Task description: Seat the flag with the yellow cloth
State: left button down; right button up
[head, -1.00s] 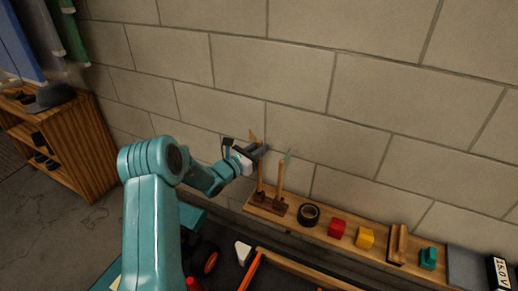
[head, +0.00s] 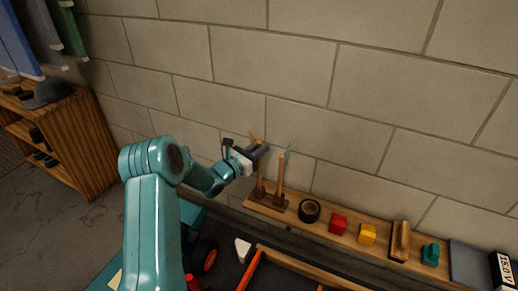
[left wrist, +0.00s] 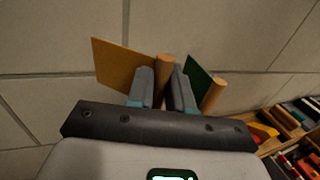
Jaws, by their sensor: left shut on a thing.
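My left gripper (head: 264,149) is shut on the upper pole of the flag with the yellow cloth. In the left wrist view the yellow-orange cloth (left wrist: 122,64) spreads left of the fingers (left wrist: 167,88), with the round pole end (left wrist: 164,68) between them. In the head view the pole (head: 260,180) stands upright and reaches down to a dark brown holder (head: 267,198) on the wall shelf. I cannot tell how deep its foot sits. A flag with green cloth (left wrist: 196,80) stands close to the right, its pole (head: 280,180) at the same holder. My right gripper is not in view.
Along the narrow wooden shelf (head: 321,223) lie a black tape roll (head: 309,211), a red block (head: 338,224), a yellow block (head: 367,234), a wooden piece (head: 400,240) and a teal piece (head: 430,254). A brick wall (head: 300,90) stands right behind.

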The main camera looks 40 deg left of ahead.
pick_arm(q)
jog(key=shift+f+b, duration=1.2)
jog(key=shift+f, duration=0.35)
jog(key=c, duration=0.9)
grip_release()
jog(key=shift+r, duration=0.1)
jog(key=shift+c, duration=0.2)
jog(key=shift+s, duration=0.1)
jog(key=s+p, duration=0.3)
jog(key=s, duration=1.3)
